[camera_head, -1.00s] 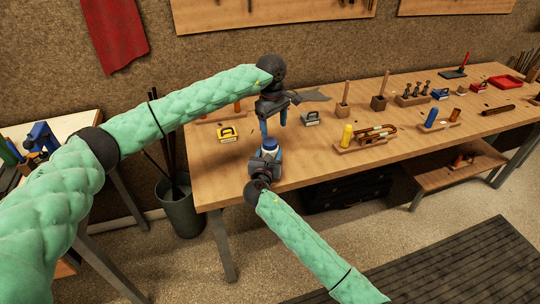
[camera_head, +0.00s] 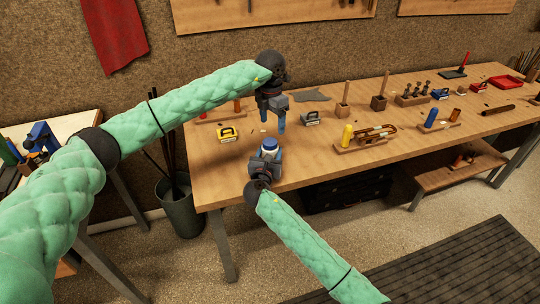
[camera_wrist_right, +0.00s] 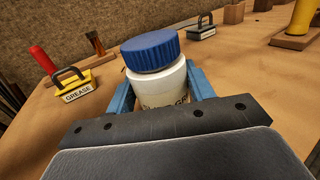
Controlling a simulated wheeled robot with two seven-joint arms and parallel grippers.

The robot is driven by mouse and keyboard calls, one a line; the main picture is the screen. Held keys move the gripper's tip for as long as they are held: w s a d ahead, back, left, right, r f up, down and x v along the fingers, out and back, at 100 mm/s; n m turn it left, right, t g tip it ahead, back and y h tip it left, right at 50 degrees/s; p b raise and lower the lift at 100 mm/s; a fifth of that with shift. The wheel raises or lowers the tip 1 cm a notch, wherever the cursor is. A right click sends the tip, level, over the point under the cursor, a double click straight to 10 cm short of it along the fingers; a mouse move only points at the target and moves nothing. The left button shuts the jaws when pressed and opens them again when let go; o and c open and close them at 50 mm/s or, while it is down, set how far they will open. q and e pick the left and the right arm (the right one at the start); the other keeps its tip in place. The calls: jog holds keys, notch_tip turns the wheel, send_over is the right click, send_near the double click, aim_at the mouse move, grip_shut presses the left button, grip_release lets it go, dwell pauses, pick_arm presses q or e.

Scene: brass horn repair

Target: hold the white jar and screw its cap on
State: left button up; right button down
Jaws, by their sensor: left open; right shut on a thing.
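The white jar (camera_wrist_right: 165,88) stands between the blue fingers of my right gripper (camera_head: 266,158), which is shut on it near the bench's front edge. Its blue cap (camera_wrist_right: 150,50) sits on the jar's mouth; I cannot tell how tightly. The cap (camera_head: 273,141) also shows in the head view. A printed label on the jar is partly hidden by my right gripper. My left gripper (camera_head: 272,119) is open and empty above and just behind the jar. Its two blue fingers point down and are apart from the cap.
A yellow grease box (camera_head: 228,134) stands left of the jar, and a grey box (camera_head: 309,118) stands behind it to the right. A wooden block with a yellow-handled tool (camera_head: 347,135) is further right.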

aim_at(270, 141)
pick_arm(q)
jog(key=n, duration=0.7)
jog(key=shift+a, duration=0.15)
jog(key=n, duration=0.7)
jog(key=shift+a, duration=0.1)
jog(key=n, duration=0.7)
jog(key=shift+a, duration=0.1)
jog(key=n, duration=0.6)
jog(key=shift+f, duration=3.95)
